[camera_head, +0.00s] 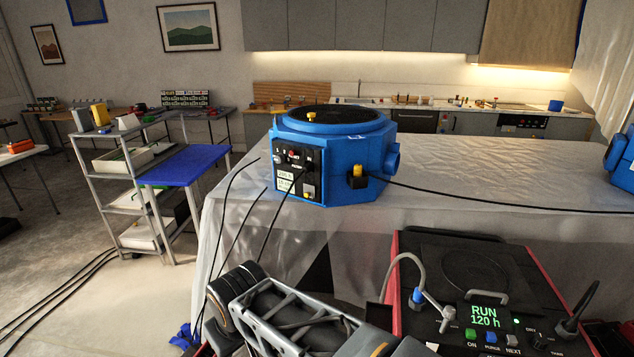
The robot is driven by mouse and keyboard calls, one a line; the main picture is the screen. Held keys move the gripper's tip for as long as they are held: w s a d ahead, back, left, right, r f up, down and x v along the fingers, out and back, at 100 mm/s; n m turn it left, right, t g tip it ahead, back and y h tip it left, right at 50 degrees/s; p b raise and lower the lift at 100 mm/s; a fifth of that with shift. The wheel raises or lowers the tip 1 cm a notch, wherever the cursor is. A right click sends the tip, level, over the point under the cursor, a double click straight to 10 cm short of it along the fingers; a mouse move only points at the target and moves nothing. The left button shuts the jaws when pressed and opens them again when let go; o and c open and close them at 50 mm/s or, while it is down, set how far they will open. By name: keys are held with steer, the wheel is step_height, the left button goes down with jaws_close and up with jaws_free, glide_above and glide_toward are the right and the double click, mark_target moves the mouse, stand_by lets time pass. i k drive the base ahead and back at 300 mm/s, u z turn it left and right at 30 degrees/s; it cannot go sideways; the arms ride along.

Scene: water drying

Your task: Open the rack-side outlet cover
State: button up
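A blue many-sided unit (340,150) with a round black top stands on a sheet-covered table in the head view. Its left-facing black panel (296,172) carries a red switch, white labels and a small yellow-topped part. A yellow knob on a black block (358,177) sits on its front face, and a round blue stub (393,159) sticks out on its right. I cannot tell which part is the rack-side outlet cover, or whether it is open. My arm's lattice link shows at the bottom; my gripper is not in view.
A grey metal rack (118,190) with a blue board (187,165) stands at left. A red and black machine (460,270) reading "RUN 120 h" stands at front right. Black cables run from the blue unit. The sheeted table (500,165) is mostly clear on the right.

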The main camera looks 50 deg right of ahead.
mark_target(309, 189)
steer(key=z, duration=0.65)
steer(key=k, duration=0.15)
steer(key=u, duration=1.65)
steer(key=i, duration=0.65)
steer(key=z, duration=2.6)
steer(key=i, duration=0.5)
steer(key=z, duration=0.3)
steer(key=k, duration=0.75)
steer(key=u, duration=0.2)
steer(key=i, duration=0.8)
steer(key=z, duration=0.05)
